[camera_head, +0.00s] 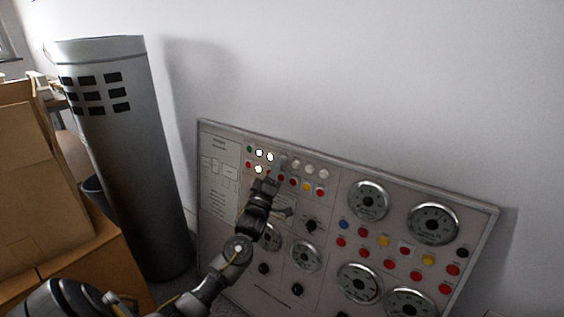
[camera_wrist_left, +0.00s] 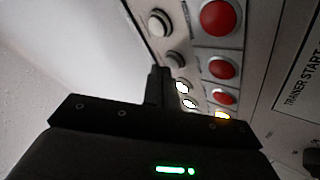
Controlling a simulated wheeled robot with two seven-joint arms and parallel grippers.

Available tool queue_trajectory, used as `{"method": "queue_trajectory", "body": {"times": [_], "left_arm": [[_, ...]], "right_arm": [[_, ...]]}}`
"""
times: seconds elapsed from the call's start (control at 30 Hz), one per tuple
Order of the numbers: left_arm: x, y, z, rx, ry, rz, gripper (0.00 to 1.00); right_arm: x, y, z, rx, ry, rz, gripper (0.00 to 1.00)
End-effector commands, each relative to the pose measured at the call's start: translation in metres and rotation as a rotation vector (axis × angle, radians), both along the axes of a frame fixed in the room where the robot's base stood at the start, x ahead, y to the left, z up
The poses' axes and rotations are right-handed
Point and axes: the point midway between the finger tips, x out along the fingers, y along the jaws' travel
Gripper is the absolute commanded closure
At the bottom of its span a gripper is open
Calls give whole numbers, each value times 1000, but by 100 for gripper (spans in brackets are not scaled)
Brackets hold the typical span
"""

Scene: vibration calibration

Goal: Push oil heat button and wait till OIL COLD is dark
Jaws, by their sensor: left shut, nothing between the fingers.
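The control panel (camera_head: 330,190) leans against the wall, with rows of buttons and lamps at its upper left. Three white lamps (camera_head: 270,157) glow there; their labels are too small to read. My left gripper (camera_head: 266,184) is shut and empty in front of the button rows, hiding part of them. In the left wrist view the shut fingers (camera_wrist_left: 160,74) are near lit white lamps (camera_wrist_left: 181,87) and a lit yellow one (camera_wrist_left: 222,115); contact cannot be told. Red buttons (camera_wrist_left: 222,68) are in the row beside them. I cannot tell which is the oil heat button or OIL COLD lamp.
Round gauges (camera_head: 369,200), knobs and coloured buttons cover the rest of the panel. A grey cylinder (camera_head: 125,180) stands to its left, and cardboard boxes (camera_head: 35,180) are at the far left. The wall (camera_head: 370,80) above the panel is bare.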

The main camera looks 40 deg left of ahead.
Motion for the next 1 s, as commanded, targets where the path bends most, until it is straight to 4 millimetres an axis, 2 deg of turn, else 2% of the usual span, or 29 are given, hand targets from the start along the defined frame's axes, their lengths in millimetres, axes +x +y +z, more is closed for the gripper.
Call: {"method": "queue_trajectory", "body": {"times": [1.0], "left_arm": [[8, 0, -1, 0, 0, 0, 100]], "right_arm": [[0, 0, -2, 1, -2, -1, 49]]}}
